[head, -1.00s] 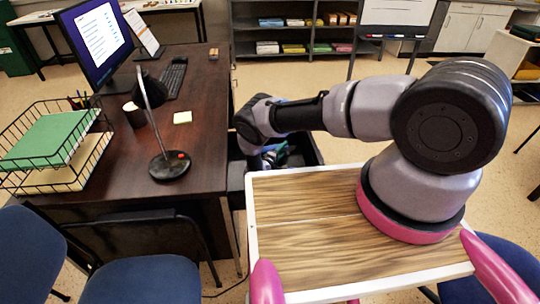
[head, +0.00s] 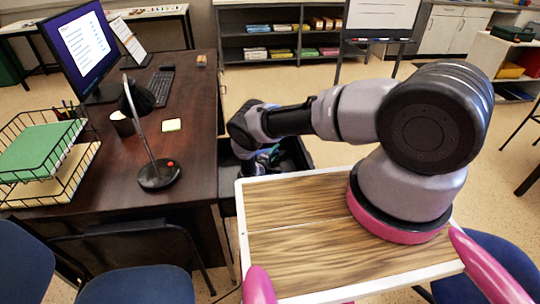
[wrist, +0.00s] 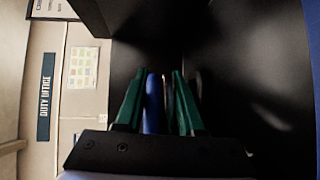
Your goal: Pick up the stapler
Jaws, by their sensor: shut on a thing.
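In the wrist view, my gripper (wrist: 158,80) has two green fingers closed on a slim blue thing (wrist: 152,103). It is probably the stapler, but only a narrow part of it shows. In the head view my gripper (head: 262,160) points down into the open dark drawer (head: 295,155) at the right side of the desk. The fingertips and what they hold are mostly hidden there by my arm and the drawer.
The brown desk (head: 190,120) stands left of the drawer, with a desk lamp (head: 158,176), a monitor (head: 85,45) and a wire tray (head: 45,160). Blue chairs (head: 135,285) stand in front. Dark drawer walls surround my gripper closely.

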